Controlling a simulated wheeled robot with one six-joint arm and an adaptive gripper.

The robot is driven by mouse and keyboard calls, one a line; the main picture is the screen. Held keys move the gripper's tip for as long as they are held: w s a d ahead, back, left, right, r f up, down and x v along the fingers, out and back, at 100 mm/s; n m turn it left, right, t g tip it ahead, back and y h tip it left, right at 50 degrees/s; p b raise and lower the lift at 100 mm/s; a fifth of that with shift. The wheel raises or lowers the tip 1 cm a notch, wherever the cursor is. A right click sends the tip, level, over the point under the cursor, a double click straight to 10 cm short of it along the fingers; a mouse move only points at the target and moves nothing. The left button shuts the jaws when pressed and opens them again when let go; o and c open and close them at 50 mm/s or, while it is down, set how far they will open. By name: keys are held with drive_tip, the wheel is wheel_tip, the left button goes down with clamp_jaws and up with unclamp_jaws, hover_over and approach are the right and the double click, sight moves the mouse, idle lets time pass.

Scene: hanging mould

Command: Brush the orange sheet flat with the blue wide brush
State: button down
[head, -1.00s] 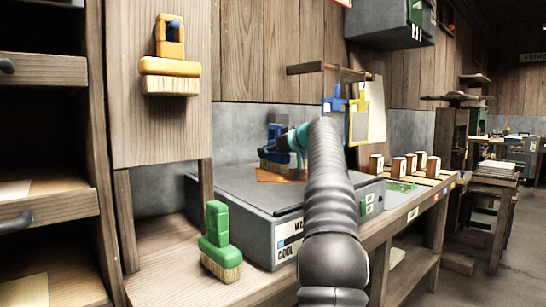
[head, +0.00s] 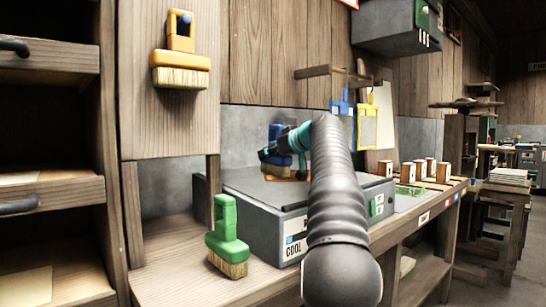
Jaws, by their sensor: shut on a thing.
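The blue wide brush (head: 279,138) is in my gripper (head: 283,150), bristles down, over the top of the grey box. My gripper is shut on it; the arm hides part of the grip. The orange sheet (head: 291,176) shows only as a thin strip under and behind the bristles. Most of it is hidden by the brush and gripper, and I cannot tell whether the bristles touch it or whether it lies flat.
The grey box (head: 262,205) stands on the wooden bench (head: 165,262). A green brush (head: 228,240) stands in front of it. An orange brush (head: 180,66) hangs on a panel. Blue (head: 341,103) and yellow (head: 367,126) frames hang behind, with small wooden blocks (head: 407,172) at right.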

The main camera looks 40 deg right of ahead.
drive_tip(key=shift+s+a+b, duration=0.5)
drive_tip(key=shift+a+b, duration=0.2)
drive_tip(key=shift+a, duration=0.3)
drive_tip(key=shift+s+a+b, duration=0.5)
drive_tip(key=shift+a+b, duration=0.2)
drive_tip(key=shift+a, duration=0.3)
drive_tip(key=shift+s+a+b, duration=0.5)
drive_tip(key=shift+a+b, duration=0.2)
drive_tip(key=shift+a, duration=0.3)
drive_tip(key=shift+r, duration=0.2)
drive_tip(key=r+p, duration=0.2)
drive_tip(key=p, duration=0.1)
drive_tip(key=r+p, duration=0.2)
drive_tip(key=r, duration=0.1)
drive_tip(key=shift+s+r+p, duration=0.2)
drive_tip(key=shift+r+p, duration=0.15)
drive_tip(key=shift+p, duration=0.05)
drive_tip(key=shift+s+r+p, duration=0.1)
drive_tip(key=shift+r+p, duration=1.4)
